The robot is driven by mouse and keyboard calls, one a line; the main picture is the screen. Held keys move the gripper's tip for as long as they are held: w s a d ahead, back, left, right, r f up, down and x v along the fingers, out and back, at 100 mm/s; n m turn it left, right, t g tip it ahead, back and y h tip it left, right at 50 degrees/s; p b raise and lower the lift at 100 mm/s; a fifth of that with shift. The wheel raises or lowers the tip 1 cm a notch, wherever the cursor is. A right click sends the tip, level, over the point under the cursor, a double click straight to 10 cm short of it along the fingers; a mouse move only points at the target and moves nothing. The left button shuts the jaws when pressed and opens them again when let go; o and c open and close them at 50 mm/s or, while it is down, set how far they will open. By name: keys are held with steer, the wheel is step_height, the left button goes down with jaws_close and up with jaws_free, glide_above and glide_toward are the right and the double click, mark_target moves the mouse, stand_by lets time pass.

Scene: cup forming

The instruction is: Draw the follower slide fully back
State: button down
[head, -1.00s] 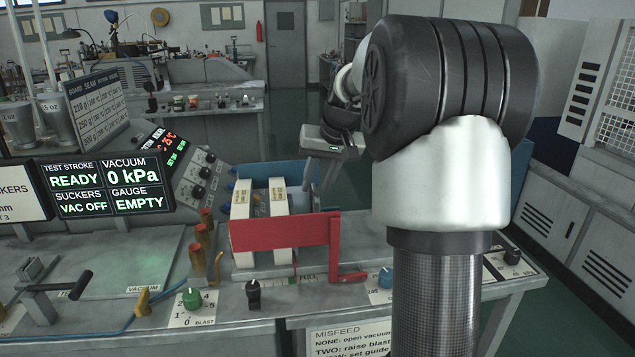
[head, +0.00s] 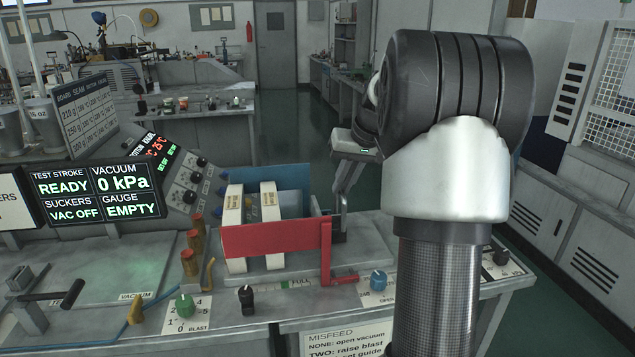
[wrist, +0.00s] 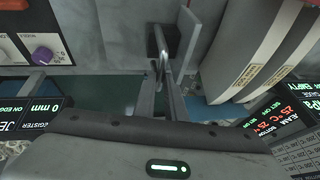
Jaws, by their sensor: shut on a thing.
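The follower slide shows in the wrist view as a grey upright plate (wrist: 198,42) with a slim dark bar (wrist: 160,45) on its left. My gripper (wrist: 163,78) has its fingers closed together on this bar. In the head view my gripper (head: 341,203) is at the right end of the magazine, pointing down, and the slide there is partly hidden by it and the red frame (head: 275,238). Two pale bands of blanks (head: 270,225) stand left of the slide, apart from my fingers. They fill the right of the wrist view as curved, labelled pieces (wrist: 262,55).
A blue plate (head: 280,178) stands behind the magazine. A screen (head: 100,192) reads READY, 0 kPa, VAC OFF, EMPTY. Floor beyond the bench is clear.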

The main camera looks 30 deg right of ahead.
steer(key=s+d+p, duration=0.2)
steer(key=s+d, duration=0.1)
steer(key=d, duration=0.9)
steer(key=shift+s+d+p, duration=0.3)
steer(key=shift+p, duration=0.05)
steer(key=c, duration=1.8)
jaws_free()
steer(key=shift+d, duration=0.15)
steer(key=a+p+v, duration=0.1)
steer(key=v, duration=1.6)
steer(key=shift+d+r, duration=0.25)
steer(key=shift+d, duration=0.1)
